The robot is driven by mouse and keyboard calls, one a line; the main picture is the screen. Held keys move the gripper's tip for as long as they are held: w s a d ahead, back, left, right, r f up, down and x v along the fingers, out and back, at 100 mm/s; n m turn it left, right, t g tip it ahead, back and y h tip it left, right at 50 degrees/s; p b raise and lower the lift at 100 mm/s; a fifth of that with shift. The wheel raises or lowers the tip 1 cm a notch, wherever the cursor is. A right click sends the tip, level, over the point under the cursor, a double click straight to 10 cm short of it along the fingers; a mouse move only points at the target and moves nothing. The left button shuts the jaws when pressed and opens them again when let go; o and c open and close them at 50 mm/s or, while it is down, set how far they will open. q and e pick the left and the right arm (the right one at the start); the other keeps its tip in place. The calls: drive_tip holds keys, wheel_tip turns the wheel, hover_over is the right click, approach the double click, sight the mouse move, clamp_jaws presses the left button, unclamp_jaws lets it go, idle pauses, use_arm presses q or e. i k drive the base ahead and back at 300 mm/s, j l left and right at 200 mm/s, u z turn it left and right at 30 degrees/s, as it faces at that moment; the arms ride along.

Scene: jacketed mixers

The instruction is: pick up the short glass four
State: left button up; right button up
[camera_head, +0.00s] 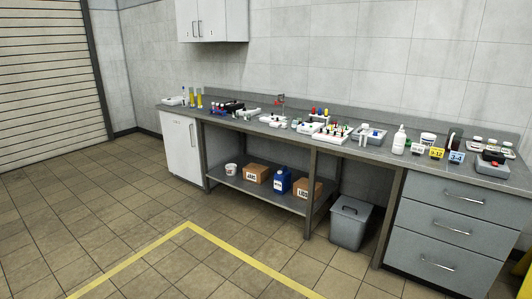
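I cannot pick out the short glass four in the camera head view; the items on the long grey bench (240,122) are too small to tell for sure. Two tall yellowish cylinders (195,97) stand at the bench's far left end. A white rack with several small coloured-top pieces (333,134) sits near the middle. Number cards, one of them blue and marked 3-4 (456,157), stand toward the right end. Neither of my grippers is in view.
A lower shelf (262,189) holds cardboard boxes (257,173), a blue jug (282,181) and a white tub (231,170). The tiled floor in front, with yellow tape (189,224), is clear.

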sight(341, 127)
drive_tip(key=i+z, duration=0.2)
drive_tip(key=i, duration=0.3)
drive_tip(key=i+z, duration=0.2)
drive_tip(key=i, duration=0.3)
drive_tip(key=i+j+z, duration=0.2)
drive_tip(key=i, duration=0.25)
drive_tip(key=i+j+z, duration=0.2)
drive_tip(key=i, duration=0.3)
drive_tip(key=l, duration=0.1)
